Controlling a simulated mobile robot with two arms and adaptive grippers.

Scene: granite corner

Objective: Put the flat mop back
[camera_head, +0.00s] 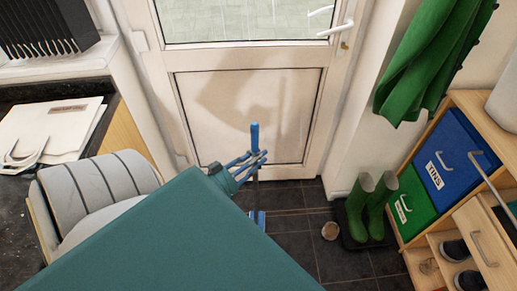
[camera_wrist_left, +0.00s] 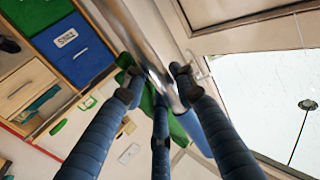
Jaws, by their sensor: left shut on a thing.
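The flat mop's blue handle top (camera_head: 254,133) stands upright in front of the white door in the head view. A blue piece (camera_head: 257,220), seemingly part of the mop, shows low down near the floor; the rest is hidden behind my arm. My left gripper (camera_head: 257,157) is shut on the mop's pole just below the blue top. In the left wrist view my fingers (camera_wrist_left: 157,82) close around the shiny metal pole (camera_wrist_left: 150,45). My right gripper is in neither view.
The white door (camera_head: 248,110) is shut behind the mop. Green boots (camera_head: 372,207) stand on a dark tray by the right wall, with a small round object (camera_head: 330,230) beside them. A wooden shelf unit (camera_head: 463,100) stands at right. Dark floor tiles (camera_head: 300,200) are clear between.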

